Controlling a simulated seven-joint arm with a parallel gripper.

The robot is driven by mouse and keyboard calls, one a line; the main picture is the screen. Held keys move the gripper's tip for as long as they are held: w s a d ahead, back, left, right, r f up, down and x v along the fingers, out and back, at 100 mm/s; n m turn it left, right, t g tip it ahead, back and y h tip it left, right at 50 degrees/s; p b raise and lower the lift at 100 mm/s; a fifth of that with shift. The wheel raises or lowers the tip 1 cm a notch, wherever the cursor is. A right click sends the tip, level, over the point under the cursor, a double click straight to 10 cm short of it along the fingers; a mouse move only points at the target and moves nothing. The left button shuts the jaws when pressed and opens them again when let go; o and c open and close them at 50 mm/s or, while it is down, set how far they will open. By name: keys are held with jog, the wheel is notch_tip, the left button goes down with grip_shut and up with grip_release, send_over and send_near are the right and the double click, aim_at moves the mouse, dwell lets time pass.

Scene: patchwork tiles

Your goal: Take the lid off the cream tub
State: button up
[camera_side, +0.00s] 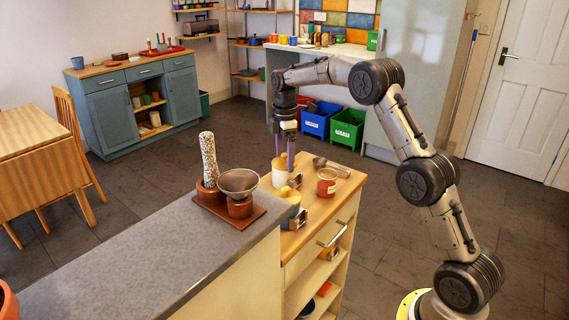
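The cream tub (279,179) stands on the wooden counter top, near its left edge. Its yellowish-wood lid (279,163) sits on top of it. My gripper (285,160) points straight down over this tub, with its two purple fingers apart and their tips at the lid. The fingers partly cover the lid, and I cannot tell whether they touch its knob or grip it. A metal latch or handle (295,181) shows at the tub's right side.
A tray (228,219) with a metal bowl (239,182) and a tall speckled cylinder (209,159) is on the grey worktop at left.

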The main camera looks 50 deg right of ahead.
jog(key=c, duration=0.3)
jog(key=shift+c, duration=0.2)
jog(key=shift+r, duration=0.1)
jog(key=shift+r, duration=0.6)
jog(key=r, duration=0.2)
jog(key=shift+s+r, duration=0.25)
jog(key=shift+r, duration=0.05)
jog(key=s+a+r, duration=0.4)
jog(key=s+r, duration=0.5)
jog(key=s, duration=0.4)
jog(key=shift+a, duration=0.15)
